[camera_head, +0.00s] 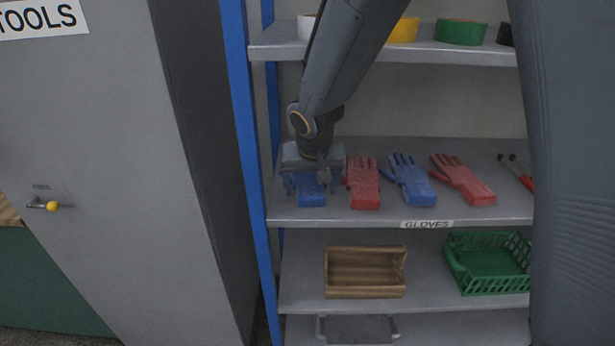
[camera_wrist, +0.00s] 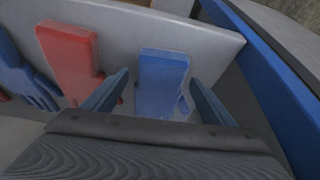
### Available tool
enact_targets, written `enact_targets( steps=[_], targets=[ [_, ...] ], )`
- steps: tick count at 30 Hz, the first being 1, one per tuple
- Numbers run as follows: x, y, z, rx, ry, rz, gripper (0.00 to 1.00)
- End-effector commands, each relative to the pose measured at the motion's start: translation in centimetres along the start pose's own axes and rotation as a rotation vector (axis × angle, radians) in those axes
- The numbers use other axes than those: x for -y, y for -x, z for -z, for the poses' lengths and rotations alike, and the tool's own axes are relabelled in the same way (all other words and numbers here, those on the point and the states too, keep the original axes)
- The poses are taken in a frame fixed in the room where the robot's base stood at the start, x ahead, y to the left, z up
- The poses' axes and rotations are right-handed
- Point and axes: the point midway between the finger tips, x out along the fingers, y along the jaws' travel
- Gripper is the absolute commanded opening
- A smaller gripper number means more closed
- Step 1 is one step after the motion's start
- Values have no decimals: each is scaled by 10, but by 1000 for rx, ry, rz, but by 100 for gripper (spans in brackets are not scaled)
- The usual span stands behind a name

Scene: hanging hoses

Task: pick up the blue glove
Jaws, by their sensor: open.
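A blue glove (camera_head: 311,190) lies at the left end of the shelf labelled GLOVES, partly hidden under my gripper (camera_head: 312,185). In the wrist view this blue glove (camera_wrist: 162,82) lies between the two open fingers of my gripper (camera_wrist: 160,85), with its cuff pointing away. The fingers stand apart on both sides of it. I cannot tell how high they are above the shelf. A second blue glove (camera_head: 413,181) lies further right on the same shelf.
A red glove (camera_head: 363,183) lies close to the right of my gripper, and another red glove (camera_head: 464,180) lies further right. A blue upright (camera_head: 243,130) stands close on the left. Tape rolls (camera_head: 460,32) sit on the shelf above. A wooden box (camera_head: 365,272) and green basket (camera_head: 488,262) are below.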

Motion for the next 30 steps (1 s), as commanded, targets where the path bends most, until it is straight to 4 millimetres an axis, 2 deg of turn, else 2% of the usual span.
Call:
enact_targets(
  steps=[7,15,30],
  targets=[
    [0,-1,0,-1,0,0,76],
    [0,0,0,-1,0,0,34],
    [0,4,2,-1,-1,0,33]
  ],
)
